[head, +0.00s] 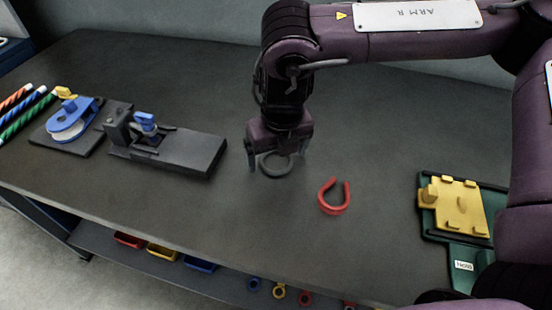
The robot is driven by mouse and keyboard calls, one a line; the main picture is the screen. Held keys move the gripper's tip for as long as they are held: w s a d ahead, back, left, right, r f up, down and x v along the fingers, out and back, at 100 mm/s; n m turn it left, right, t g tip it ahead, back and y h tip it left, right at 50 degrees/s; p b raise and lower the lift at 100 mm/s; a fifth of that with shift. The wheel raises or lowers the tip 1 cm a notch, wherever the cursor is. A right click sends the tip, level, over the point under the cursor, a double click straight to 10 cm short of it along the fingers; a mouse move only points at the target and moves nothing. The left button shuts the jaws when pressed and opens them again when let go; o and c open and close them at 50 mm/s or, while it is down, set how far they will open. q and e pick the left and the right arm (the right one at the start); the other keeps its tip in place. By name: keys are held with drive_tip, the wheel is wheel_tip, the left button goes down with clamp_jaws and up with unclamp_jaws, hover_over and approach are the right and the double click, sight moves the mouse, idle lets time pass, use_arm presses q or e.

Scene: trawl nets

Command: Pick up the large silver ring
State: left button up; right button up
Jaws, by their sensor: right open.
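A dark grey ring (276,171) lies flat on the dark table, directly under my right gripper; it looks like the large silver ring, though its colour here is dull grey. My right gripper (278,168) points down with its fingers apart, one on the left and one on the right of the ring. The fingers look close to the tabletop; I cannot tell whether they touch the ring. The gripper's body hides the ring's far edge. My left gripper is not in view.
A red open ring (334,203) lies just right of the gripper. A black clamp fixture (185,152) and a blue pulley block (72,122) stand at left, beside coloured ropes (28,117). A yellow plate (460,208) on a green board is at right. Coloured bins (162,252) sit on a lower shelf.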

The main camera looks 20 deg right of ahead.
drive_tip(key=c, duration=1.1)
drive_tip(key=shift+r, duration=0.1)
drive_tip(key=shift+c, duration=0.2)
drive_tip(key=shift+r, duration=0.5)
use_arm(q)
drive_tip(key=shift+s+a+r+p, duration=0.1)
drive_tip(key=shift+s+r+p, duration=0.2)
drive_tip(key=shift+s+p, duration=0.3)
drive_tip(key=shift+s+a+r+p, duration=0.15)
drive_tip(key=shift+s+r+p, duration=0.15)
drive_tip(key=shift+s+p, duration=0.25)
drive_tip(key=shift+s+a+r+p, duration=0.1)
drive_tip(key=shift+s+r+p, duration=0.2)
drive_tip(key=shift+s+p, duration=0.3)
use_arm(e)
wheel_tip(320, 180, up, 19)
